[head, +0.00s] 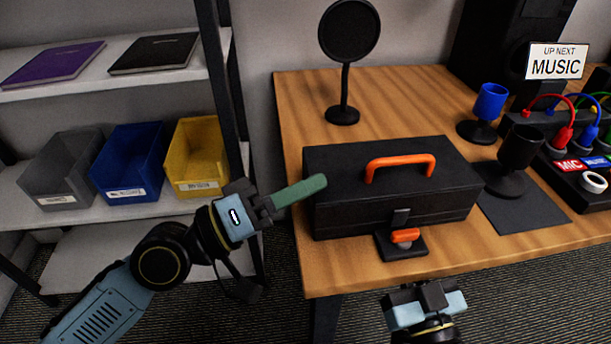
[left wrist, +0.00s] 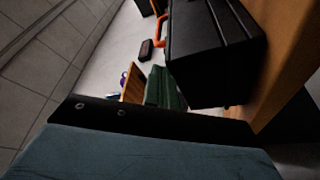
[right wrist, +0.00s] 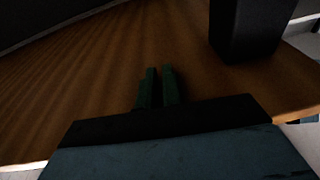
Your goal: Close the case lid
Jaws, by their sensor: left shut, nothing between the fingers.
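The black case (head: 390,205) stands on the wooden table, its lid (head: 335,165) lying down on the body with no visible gap. An orange handle (head: 400,162) is on the lid. A black plate with an orange latch piece (head: 405,236) is at its front. My left gripper (head: 322,183) is shut and empty, its green fingertips at the case's left end; I cannot tell whether they touch it. The case also shows in the left wrist view (left wrist: 210,50). In the head view my right gripper's fingers are hidden. In the right wrist view its fingers (right wrist: 160,72) stand slightly apart, empty, over wood.
Right of the case are a dark mat (head: 525,218), a black cup-like holder (head: 512,160), a blue one (head: 487,108) and plugged cables (head: 565,125). A round pop filter (head: 348,40) stands behind. A shelf with bins (head: 200,155) is left. The table's front-left corner is bare.

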